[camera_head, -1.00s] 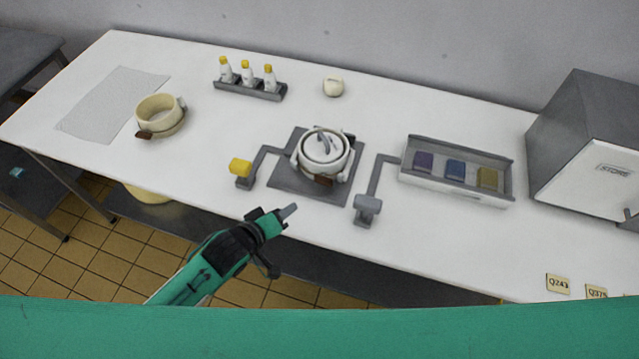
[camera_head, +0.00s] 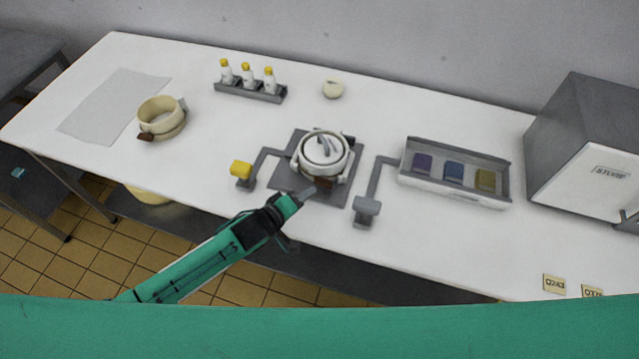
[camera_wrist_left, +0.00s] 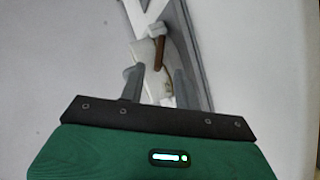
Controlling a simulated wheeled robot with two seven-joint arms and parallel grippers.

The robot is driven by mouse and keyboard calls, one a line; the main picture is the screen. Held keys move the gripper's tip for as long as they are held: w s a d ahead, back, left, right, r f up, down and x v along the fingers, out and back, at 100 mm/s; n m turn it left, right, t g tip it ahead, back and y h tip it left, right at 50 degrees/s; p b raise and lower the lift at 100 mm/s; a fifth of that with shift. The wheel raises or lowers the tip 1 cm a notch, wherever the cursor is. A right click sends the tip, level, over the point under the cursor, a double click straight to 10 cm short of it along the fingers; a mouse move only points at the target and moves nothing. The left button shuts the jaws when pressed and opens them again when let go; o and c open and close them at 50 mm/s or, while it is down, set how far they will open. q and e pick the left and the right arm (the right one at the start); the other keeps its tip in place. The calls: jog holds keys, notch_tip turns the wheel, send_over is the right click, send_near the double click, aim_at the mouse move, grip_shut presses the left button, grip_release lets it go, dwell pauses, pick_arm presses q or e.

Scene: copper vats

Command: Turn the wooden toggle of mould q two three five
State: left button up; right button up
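A round white mould (camera_head: 324,153) sits on a dark grey plate (camera_head: 283,180) in the middle of the table. Its brown wooden toggle (camera_head: 324,182) is on the side facing me; the toggle also shows in the left wrist view (camera_wrist_left: 159,53). A second, cream mould (camera_head: 160,114) with a brown toggle (camera_head: 145,136) stands at the left. I cannot read a number on either mould. My left gripper (camera_head: 306,193) is at the plate's front edge, just short of the middle mould's toggle. In the wrist view its fingers (camera_wrist_left: 158,88) are apart, with the toggle ahead between them. My right gripper is not visible.
A yellow block (camera_head: 241,168) and a grey block (camera_head: 367,206) on brackets flank the plate. A tray (camera_head: 452,188) with coloured blocks lies to the right, beside a grey box (camera_head: 590,150). A bottle rack (camera_head: 250,91) stands behind. Labels (camera_head: 554,284) lie at the front right.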

aim_at(321, 186)
pick_arm(q)
jog(key=shift+p+x, duration=0.5)
jog(key=shift+x, duration=3.1)
grip_shut()
